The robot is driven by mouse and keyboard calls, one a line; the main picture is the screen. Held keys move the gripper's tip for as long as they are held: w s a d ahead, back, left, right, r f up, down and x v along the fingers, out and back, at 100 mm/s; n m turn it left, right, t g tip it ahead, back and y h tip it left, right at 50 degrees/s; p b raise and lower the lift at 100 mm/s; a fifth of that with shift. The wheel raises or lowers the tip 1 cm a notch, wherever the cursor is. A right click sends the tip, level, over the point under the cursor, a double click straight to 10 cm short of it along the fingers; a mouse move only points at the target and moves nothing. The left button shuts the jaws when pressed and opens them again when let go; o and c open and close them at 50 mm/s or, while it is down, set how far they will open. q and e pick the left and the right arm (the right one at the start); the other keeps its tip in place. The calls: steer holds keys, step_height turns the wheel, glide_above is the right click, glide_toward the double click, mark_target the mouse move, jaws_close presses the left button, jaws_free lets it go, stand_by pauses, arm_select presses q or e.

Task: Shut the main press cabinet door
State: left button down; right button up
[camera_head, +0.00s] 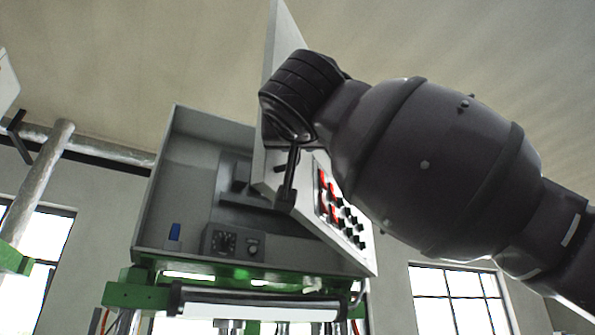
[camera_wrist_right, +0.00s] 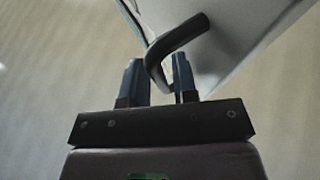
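The press cabinet (camera_head: 190,180) is open in the head view, its grey inside showing. Its pale door (camera_head: 286,28) stands swung outward toward me, with red and black buttons (camera_head: 330,195) on its face. My right arm comes in from the right and covers part of the door. The fingers of my right gripper are not clear in the head view. In the right wrist view, my right gripper (camera_wrist_right: 158,83) is open, its two fingers on either side of a bent black handle (camera_wrist_right: 178,38) on the door. Gaps show beside the handle. My left gripper is not in view.
Inside the cabinet are a dark control box (camera_head: 232,243) and a small blue part (camera_head: 175,232). A green frame (camera_head: 140,290) and a white roller (camera_head: 260,310) lie beneath it. A pipe (camera_head: 40,180) stands at the left.

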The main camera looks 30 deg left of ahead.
steer(key=shift+o, duration=0.5)
steer(key=shift+s, duration=0.15)
steer(key=b+v, duration=0.3)
steer(key=v, duration=0.7)
steer(key=shift+d+f, duration=0.15)
steer(key=shift+d, duration=0.05)
steer(key=shift+s, duration=0.15)
